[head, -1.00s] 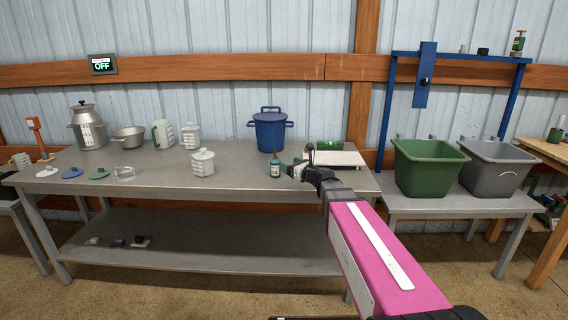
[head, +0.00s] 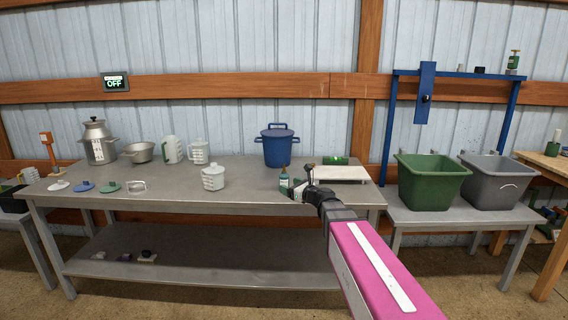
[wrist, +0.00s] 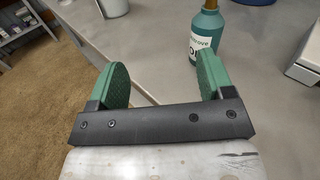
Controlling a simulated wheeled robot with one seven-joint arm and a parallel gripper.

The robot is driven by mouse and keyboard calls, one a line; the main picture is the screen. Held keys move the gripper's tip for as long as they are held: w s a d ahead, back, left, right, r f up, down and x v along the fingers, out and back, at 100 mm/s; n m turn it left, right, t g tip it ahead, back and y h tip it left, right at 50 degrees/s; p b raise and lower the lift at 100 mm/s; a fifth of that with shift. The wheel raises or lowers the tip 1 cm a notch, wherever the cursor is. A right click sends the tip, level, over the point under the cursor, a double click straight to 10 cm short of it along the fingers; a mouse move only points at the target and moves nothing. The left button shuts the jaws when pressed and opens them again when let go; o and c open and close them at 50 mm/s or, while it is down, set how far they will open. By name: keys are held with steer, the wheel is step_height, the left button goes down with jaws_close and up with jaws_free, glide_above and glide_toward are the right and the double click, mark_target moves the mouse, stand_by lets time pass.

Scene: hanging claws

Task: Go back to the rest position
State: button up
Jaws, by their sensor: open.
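My gripper (wrist: 160,85) is open in the wrist view, with its two green pads apart and nothing between them. A green bottle with a white label (wrist: 207,38) stands upright on the grey table just beyond the right pad. In the head view my gripper (head: 297,189) is small, at the table's front right part. The bottle (head: 284,181) shows just left of it there. The pink arm is mine and reaches in from the lower right.
The metal table (head: 150,192) holds a blue pot (head: 277,150), a white jug (head: 213,178), several lids and other vessels. Green (head: 432,185) and grey (head: 492,185) bins stand at right.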

steer(key=s+d+f+n+g+h, duration=0.2)
steer(key=s+f+n+g, duration=0.2)
steer(key=s+f+n, duration=0.35)
steer(key=s+d+f+n+g+h, duration=0.2)
steer(key=s+f+n+g+h, duration=0.15)
steer(key=s+f+n, duration=0.4)
steer(key=s+d+f+n+g+h, duration=0.5)
steer(key=s+d+f+n+h, duration=0.1)
steer(key=s+d+f+n, duration=0.3)
steer(key=shift+s+d+f+n, duration=0.3)
steer(key=shift+d+f+n, duration=0.15)
steer(key=shift+d+n, duration=0.6)
steer(key=shift+d, duration=0.15)
